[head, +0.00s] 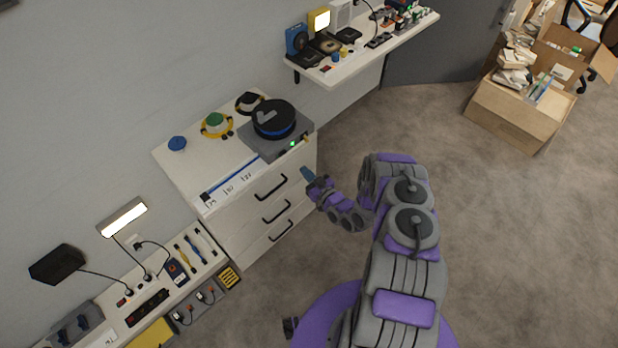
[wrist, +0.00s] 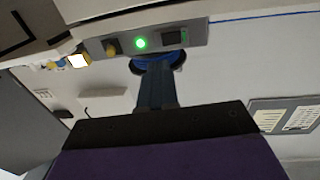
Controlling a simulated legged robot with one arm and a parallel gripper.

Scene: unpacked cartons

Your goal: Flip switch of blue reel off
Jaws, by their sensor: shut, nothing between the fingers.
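The blue reel (head: 274,118), a black disc with a blue rim, sits on a grey box (head: 262,143) on the white drawer cabinet. Its blue edge also shows in the wrist view (wrist: 176,61), partly hidden behind my fingers. The box's front panel (wrist: 199,36) carries a yellowish knob (wrist: 112,46), a lit green light (wrist: 140,43) and a dark switch (wrist: 174,38) with a green mark beside it. I cannot tell which way the switch is set. My gripper (head: 307,174) is shut and empty, in front of the cabinet below the panel; in the wrist view its fingers (wrist: 157,70) point toward the panel.
A shelf (head: 350,66) with small devices is at the upper right. A low workbench (head: 118,318) is at the lower left.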

